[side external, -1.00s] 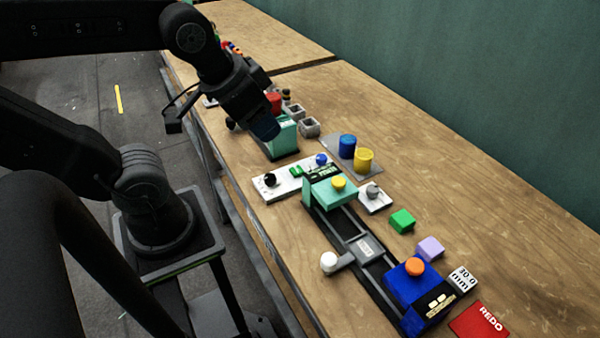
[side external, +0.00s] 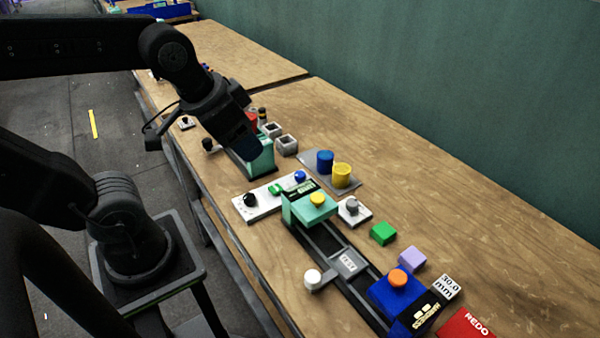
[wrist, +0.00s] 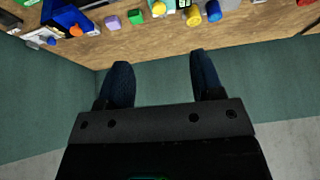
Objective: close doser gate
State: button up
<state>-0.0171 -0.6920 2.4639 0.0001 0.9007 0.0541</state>
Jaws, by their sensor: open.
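I cannot tell for certain which part is the doser gate. A teal unit (side external: 262,155) with a red part (side external: 251,121) at its top stands on the bench, partly hidden behind my gripper. A black ball knob (side external: 208,145) sticks out at its left, over the bench edge. My gripper (side external: 243,146) points down in front of this unit in the side view; whether it touches the unit I cannot tell. In the wrist view my gripper (wrist: 160,62) has its two dark blue fingers wide apart with nothing between them.
A rail press with a teal block (side external: 313,209), a grey slide (side external: 348,263) and a blue block (side external: 395,293) lies to the right. A white control panel (side external: 262,203), blue cylinder (side external: 325,161), yellow cylinder (side external: 341,176) and grey cups (side external: 286,145) stand nearby. The back of the bench is clear.

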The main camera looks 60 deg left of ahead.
jog(key=w+a+m+g, duration=0.2)
jog(key=w+a, duration=0.1)
jog(key=w, duration=0.5)
jog(key=m+g, duration=0.3)
jog(key=m, duration=0.4)
send_over(300, 173)
notch_tip(300, 173, down, 15)
notch_tip(300, 173, down, 14)
jog(key=c, duration=0.9)
